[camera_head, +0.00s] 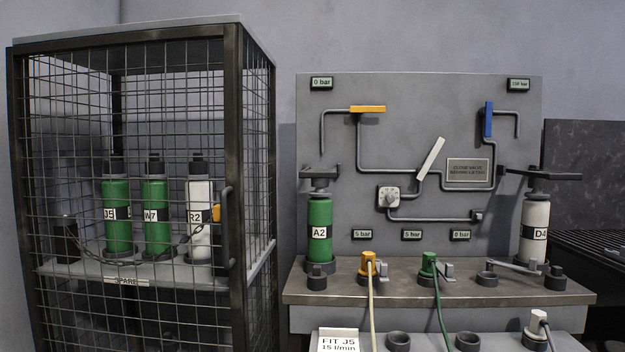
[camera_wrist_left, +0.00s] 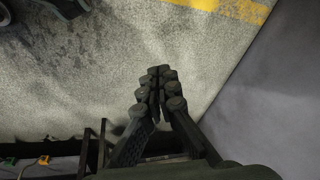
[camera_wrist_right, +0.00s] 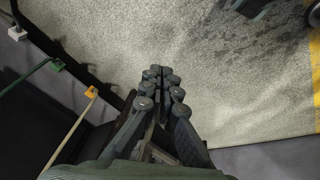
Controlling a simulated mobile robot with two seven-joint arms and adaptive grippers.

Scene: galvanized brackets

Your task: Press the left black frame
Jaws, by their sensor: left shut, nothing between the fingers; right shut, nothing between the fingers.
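On the grey panel, a small black-framed display reading 0 bar (camera_head: 321,83) sits at the top left, and a similar one (camera_head: 518,85) at the top right. Three more small black-framed displays sit lower in a row, the leftmost (camera_head: 362,235) among them. A dark clamp (camera_head: 320,175) stands over the green cylinder A2 (camera_head: 320,215) at the panel's left. I cannot tell which is the left black frame. My left gripper (camera_wrist_left: 160,76) is shut and empty above the floor. My right gripper (camera_wrist_right: 161,76) is shut and empty above the floor. Neither shows in the head view.
A wire cage (camera_head: 140,60) at left holds green and white cylinders, with a chain across. The bench (camera_head: 450,290) carries orange and green hose plugs (camera_head: 368,263) and (camera_head: 428,264). White cylinder D4 (camera_head: 534,225) stands at right. The hoses run down from the bench front.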

